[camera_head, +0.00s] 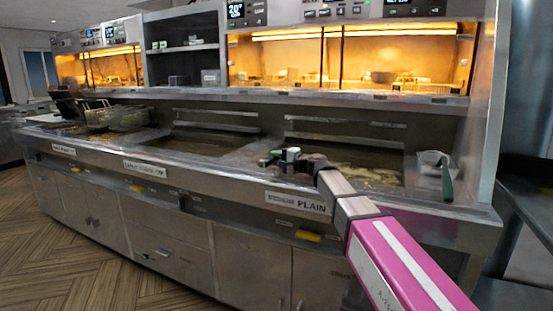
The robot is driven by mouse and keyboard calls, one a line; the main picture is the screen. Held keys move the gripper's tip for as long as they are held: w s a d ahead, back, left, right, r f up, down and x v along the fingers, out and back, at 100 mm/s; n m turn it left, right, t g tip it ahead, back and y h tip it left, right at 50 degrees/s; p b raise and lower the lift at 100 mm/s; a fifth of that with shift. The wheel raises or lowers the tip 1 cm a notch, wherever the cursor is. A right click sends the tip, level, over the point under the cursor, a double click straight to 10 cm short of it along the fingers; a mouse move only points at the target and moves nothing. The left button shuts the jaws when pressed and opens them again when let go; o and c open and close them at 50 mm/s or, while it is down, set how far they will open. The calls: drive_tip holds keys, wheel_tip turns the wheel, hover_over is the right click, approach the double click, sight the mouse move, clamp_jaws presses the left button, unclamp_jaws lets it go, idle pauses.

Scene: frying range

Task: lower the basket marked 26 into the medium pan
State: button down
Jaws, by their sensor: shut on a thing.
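My gripper (288,159) is above the front edge of the range, near the pan over the "PLAIN" label. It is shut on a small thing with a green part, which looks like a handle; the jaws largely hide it. No basket can be made out clearly below it, and no number 26 is readable. The right pan (390,177) holds dark oil with pale pieces in it. The middle pan (205,142) holds dark oil. Wire baskets (125,117) stand at the left pan. Pan sizes are not readable.
A scoop with a green handle (447,182) rests at the right end of the range. A back ledge (290,96) and lit warming shelves (350,58) stand behind the pans. A steel side wall (485,120) closes the right end. The wooden floor (70,245) in front is clear.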

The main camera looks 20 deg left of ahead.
drive_tip(key=c, duration=0.8)
unclamp_jaws()
drive_tip(key=shift+c, duration=0.2)
